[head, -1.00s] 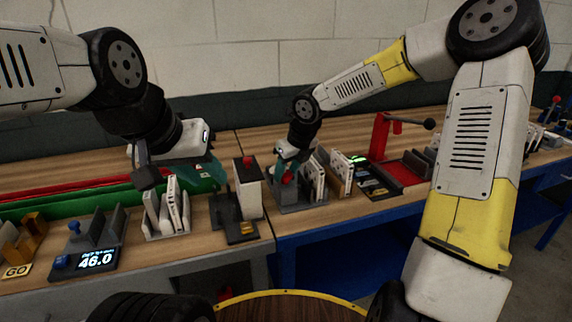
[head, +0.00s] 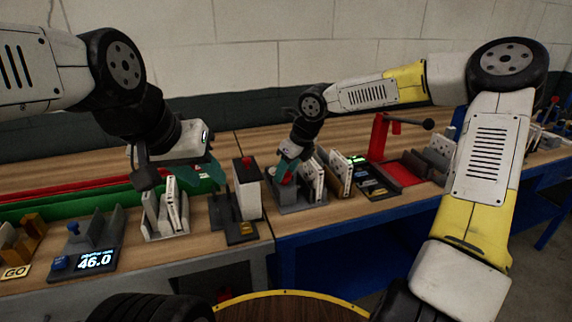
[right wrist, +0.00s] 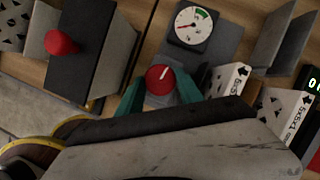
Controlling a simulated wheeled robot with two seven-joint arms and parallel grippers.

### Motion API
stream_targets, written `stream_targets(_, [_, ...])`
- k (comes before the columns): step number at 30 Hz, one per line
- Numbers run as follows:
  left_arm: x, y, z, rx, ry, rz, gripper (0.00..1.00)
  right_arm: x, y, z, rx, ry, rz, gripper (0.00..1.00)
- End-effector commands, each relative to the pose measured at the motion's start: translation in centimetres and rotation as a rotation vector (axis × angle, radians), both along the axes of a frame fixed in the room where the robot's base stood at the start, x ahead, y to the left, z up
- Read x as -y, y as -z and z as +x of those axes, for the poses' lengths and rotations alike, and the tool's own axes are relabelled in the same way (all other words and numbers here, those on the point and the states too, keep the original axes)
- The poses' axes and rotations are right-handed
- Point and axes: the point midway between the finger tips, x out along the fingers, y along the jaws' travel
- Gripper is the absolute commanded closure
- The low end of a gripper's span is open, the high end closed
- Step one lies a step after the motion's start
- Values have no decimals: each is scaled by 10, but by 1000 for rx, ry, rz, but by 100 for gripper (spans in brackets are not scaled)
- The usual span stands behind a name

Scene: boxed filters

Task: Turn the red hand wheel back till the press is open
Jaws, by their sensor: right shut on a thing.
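The red hand wheel (right wrist: 159,79) shows in the right wrist view with a white mark pointing up and slightly right. My right gripper (right wrist: 160,92) is shut on it, one teal finger on each side. In the head view my right gripper (head: 286,172) is over the grey press (head: 301,207), and only a little red shows at its fingers. A round dial (right wrist: 189,26) beside the wheel has a green band at upper right. How far the press is open is hidden. My left gripper (head: 207,172) hangs above white boxed filters at left; its finger gap cannot be made out.
A white post with a red knob (head: 248,160) stands just left of the press. White boxed filters (head: 318,180) stand close on its right. A red lever press (head: 380,137) is further right. A display reading 46.0 (head: 95,260) is at left.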

Motion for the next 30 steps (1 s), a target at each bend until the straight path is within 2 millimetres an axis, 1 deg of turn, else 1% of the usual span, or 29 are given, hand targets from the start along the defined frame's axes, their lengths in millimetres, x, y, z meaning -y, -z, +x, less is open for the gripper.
stream_targets(1, [0,0,0,0,0,0,64,1,1,0,-1,0,-2,51])
stream_targets(2, [0,0,0,0,0,0,64,1,1,0,-1,0,-2,45])
stream_targets(3, [0,0,0,0,0,0,64,1,1,0,-1,0,-2,37])
stream_targets(4, [0,0,0,0,0,0,64,1,1,0,-2,1,-1,36])
stream_targets(12, [0,0,0,0,0,0,64,0,0,0,-2,1,-1,36])
stream_targets(15, [0,0,0,0,0,0,64,2,-4,-1,-2,2,-1,36])
stream_targets(17, [0,0,0,0,0,0,64,4,-10,-2,-2,2,1,36])
stream_targets(27, [0,0,0,0,0,0,64,20,-59,-15,-1,2,2,36])
stream_targets(30, [0,0,0,0,0,0,64,22,-67,-17,-1,1,1,36])
